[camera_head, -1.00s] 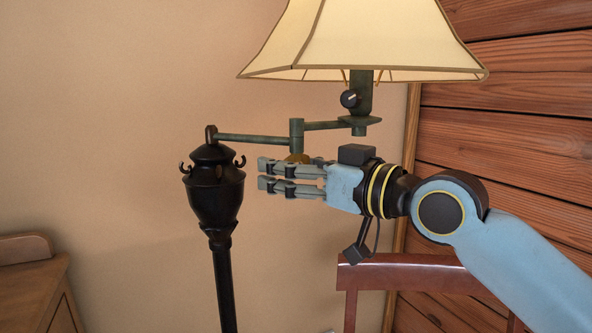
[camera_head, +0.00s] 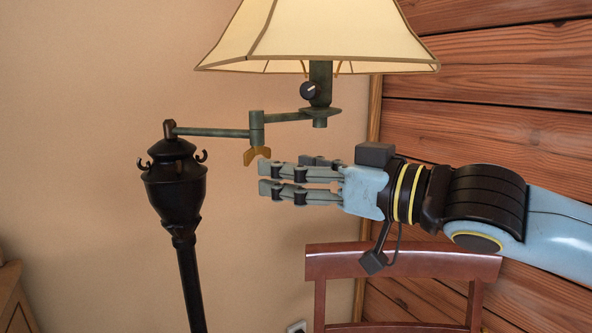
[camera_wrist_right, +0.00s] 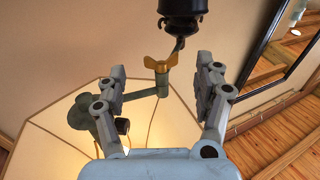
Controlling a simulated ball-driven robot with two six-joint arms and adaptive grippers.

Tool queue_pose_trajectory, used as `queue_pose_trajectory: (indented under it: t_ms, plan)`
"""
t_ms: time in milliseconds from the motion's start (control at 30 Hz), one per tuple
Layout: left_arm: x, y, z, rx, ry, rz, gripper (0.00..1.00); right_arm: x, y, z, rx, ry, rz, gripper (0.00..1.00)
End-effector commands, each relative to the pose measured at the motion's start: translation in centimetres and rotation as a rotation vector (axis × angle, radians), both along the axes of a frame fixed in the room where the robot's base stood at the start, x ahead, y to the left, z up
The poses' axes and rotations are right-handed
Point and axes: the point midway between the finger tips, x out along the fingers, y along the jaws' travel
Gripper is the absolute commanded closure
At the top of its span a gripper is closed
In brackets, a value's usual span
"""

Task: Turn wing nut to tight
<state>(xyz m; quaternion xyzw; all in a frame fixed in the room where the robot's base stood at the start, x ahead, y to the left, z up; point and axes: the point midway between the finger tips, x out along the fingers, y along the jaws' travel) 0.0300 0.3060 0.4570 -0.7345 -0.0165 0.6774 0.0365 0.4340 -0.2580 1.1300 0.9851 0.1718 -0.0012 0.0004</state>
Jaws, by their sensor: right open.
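The brass wing nut (camera_head: 255,155) hangs under the joint of the green swing arm (camera_head: 215,132) on the black floor lamp. My right gripper (camera_head: 264,178) is open and empty, just below and to the right of the wing nut in the head view, with its fingers pointing left. In the right wrist view the wing nut (camera_wrist_right: 160,64) shows beyond the fingertips (camera_wrist_right: 161,62), roughly centred between the two fingers and not touched by them. Its two wings spread left and right there. My left gripper is not in view.
The cream lampshade (camera_head: 320,35) and a dark switch knob (camera_head: 310,90) are above my right gripper. The black lamp post (camera_head: 178,195) stands to its left. A reddish wooden chair (camera_head: 400,263) is below. Open wall lies behind the lamp.

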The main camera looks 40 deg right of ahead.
Motion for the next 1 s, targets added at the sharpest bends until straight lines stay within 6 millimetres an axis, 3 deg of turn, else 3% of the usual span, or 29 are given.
queue_pose_trajectory:
  t_ms: [400, 500, 567, 667, 800, 1000]
  plan:
    - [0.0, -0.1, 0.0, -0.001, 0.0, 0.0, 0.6, 0.0, 0.0, -0.1, 0.0, 0.002, -0.003, 0.31]
    - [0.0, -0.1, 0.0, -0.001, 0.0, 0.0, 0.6, 0.0, -0.6, -1.2, -0.009, 0.037, -0.044, 0.31]
    - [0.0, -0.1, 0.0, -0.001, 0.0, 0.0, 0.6, -0.2, -1.4, -3.0, -0.028, 0.093, -0.105, 0.31]
    - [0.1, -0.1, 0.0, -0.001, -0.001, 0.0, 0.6, -1.7, -3.1, -8.1, -0.089, 0.269, -0.243, 0.31]
    - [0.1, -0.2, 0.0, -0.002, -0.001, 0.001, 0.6, -6.4, -4.3, -15.6, -0.194, 0.587, -0.368, 0.31]
    - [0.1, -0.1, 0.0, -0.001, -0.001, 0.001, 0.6, -13.3, -3.4, -21.8, -0.286, 0.936, -0.38, 0.31]
